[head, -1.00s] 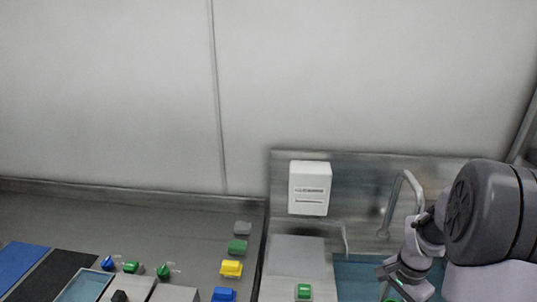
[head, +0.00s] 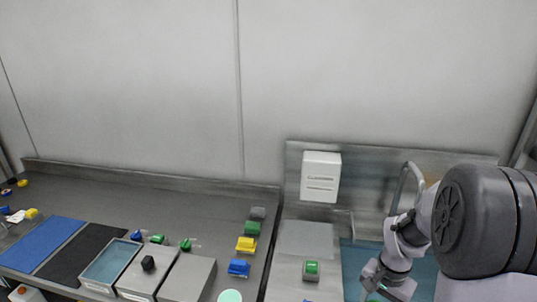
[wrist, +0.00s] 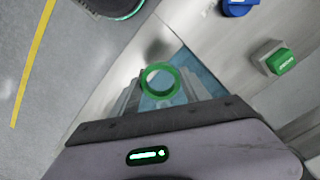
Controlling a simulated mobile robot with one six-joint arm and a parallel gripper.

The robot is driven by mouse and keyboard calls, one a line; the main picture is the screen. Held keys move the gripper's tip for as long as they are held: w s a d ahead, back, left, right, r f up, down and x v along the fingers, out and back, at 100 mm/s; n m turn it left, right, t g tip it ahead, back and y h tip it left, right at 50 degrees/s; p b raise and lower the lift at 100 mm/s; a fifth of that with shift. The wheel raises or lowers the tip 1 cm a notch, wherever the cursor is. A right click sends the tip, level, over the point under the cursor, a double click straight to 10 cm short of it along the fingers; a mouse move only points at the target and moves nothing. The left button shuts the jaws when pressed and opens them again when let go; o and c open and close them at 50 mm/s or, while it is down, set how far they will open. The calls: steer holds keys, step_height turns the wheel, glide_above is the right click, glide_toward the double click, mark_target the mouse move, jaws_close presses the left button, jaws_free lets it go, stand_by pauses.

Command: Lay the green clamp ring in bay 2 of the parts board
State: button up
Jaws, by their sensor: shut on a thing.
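The green clamp ring (wrist: 146,94) is held between the fingertips of my gripper (wrist: 160,88), with its round opening facing the wrist camera. The ring is off any surface as far as the wrist view shows. I cannot single out the parts board or its bay 2 in these frames.
A teal basin (head: 425,262) with a curved tap (head: 408,172) lies at right. A green-topped block (head: 311,268) stands on the counter beside it. Coloured blocks, including a yellow one (head: 246,244), line the left counter, with a blue mat (head: 42,248) and grey boxes (head: 187,278).

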steer(key=a+n, duration=0.3)
steer(key=a, duration=0.2)
steer(key=a+n, duration=0.3)
steer(key=a, duration=0.2)
steer(key=w+a+n, duration=0.1)
steer(key=a+n, duration=0.2)
steer(key=a, duration=0.2)
steer(key=shift+w+a+r+n, duration=0.1)
steer(key=shift+a+n, duration=0.2)
steer(key=shift+a, duration=0.05)
steer(key=shift+d, duration=0.1)
